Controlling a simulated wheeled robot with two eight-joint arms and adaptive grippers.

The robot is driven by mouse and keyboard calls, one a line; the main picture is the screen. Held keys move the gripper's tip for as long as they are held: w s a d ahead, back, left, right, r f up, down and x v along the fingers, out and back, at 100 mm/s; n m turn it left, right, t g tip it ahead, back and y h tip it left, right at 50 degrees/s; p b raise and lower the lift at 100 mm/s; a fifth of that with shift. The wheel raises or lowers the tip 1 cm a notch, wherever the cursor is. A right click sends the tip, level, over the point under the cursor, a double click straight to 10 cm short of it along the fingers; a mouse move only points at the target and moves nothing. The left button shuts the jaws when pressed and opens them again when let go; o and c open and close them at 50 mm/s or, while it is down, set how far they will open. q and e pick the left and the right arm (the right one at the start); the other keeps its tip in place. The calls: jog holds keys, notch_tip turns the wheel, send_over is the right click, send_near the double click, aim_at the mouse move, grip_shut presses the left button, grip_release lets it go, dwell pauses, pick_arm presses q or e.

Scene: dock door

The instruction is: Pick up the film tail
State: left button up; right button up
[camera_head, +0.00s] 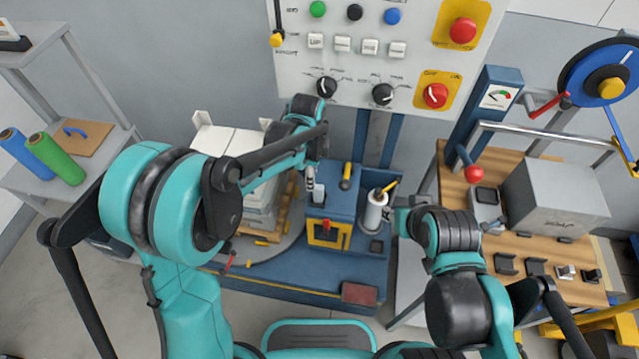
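A white film roll (374,214) stands upright on the blue wrapping machine (338,209), right of its raised block. I cannot make out a separate loose film tail; it may be hidden or too thin to see. My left gripper (317,190) points down above the left side of the blue block, left of the roll. My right gripper (391,217) is close at the right side of the roll; whether it touches is unclear. Both gripper tips are small and partly hidden, so their opening cannot be read.
White wrapped boxes (225,143) stand on a pallet behind my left arm. A control panel (385,45) hangs at the back. A wooden bench (520,255) with a grey box (556,199) is at right. Green and blue rolls (54,158) lie on the left shelf.

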aim_at(319, 187)
pick_arm(q)
jog(key=shift+w+d+f+m+g, duration=0.15)
jog(key=shift+w+d+f+m, duration=0.15)
jog(key=shift+d+f+m, duration=0.15)
jog(key=shift+w+d+f+m+g, duration=0.15)
jog(key=shift+w+d+f+m, duration=0.15)
jog(key=shift+f, duration=0.25)
notch_tip(319, 187, down, 3)
jog(key=shift+r+b, duration=0.1)
jog(key=shift+b, duration=0.3)
jog(key=f+b, duration=0.2)
jog(key=f, duration=0.2)
jog(key=shift+d+f, duration=0.15)
jog(key=shift+d, duration=0.05)
jog(key=shift+f, duration=0.5)
jog(key=shift+r, duration=0.1)
jog(key=shift+c, duration=0.6)
grip_shut()
pick_arm(e)
jog(key=f, duration=0.2)
jog(key=shift+w+f, duration=0.3)
jog(key=shift+f, duration=0.1)
